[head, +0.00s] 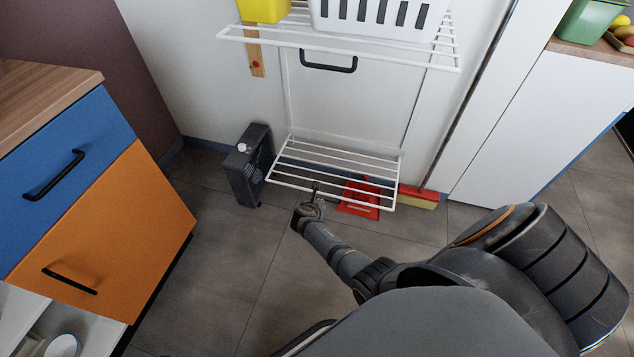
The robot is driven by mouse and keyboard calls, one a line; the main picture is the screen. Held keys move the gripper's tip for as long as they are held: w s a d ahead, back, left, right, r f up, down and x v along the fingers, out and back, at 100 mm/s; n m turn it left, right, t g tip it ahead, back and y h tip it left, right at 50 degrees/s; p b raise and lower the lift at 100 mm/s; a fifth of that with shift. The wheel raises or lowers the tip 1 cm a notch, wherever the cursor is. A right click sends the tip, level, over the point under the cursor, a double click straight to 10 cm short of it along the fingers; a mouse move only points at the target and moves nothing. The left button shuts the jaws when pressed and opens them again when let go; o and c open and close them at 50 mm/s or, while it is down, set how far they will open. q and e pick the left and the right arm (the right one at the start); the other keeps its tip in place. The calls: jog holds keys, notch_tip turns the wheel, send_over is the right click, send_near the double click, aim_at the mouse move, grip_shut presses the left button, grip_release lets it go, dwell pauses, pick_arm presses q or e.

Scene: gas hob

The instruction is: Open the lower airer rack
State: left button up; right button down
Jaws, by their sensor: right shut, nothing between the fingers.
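The lower airer rack (378,168) is a white wire shelf low on the white wall. It sticks out from the wall, roughly level, with its slats showing. My right gripper (316,190) is at the rack's front bar, left of the bar's middle. Its fingers are shut and hold nothing. They overlap the front bar in the head view, and I cannot tell whether they touch it. My left gripper is not in view.
The upper rack (385,44) is folded out and holds a white basket (380,14) and a yellow container (264,9). A dark box-shaped object (245,170) stands left of the lower rack. A red dustpan (359,198) and broom (421,196) are beneath and right. Drawers (110,215) stand left.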

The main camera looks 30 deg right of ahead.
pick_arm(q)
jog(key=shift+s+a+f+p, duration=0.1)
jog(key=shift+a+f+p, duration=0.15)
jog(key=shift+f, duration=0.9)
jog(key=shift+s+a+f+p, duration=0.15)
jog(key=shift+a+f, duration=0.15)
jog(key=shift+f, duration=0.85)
pick_arm(e)
jog(key=shift+v, duration=1.1)
jog(key=shift+d, duration=0.1)
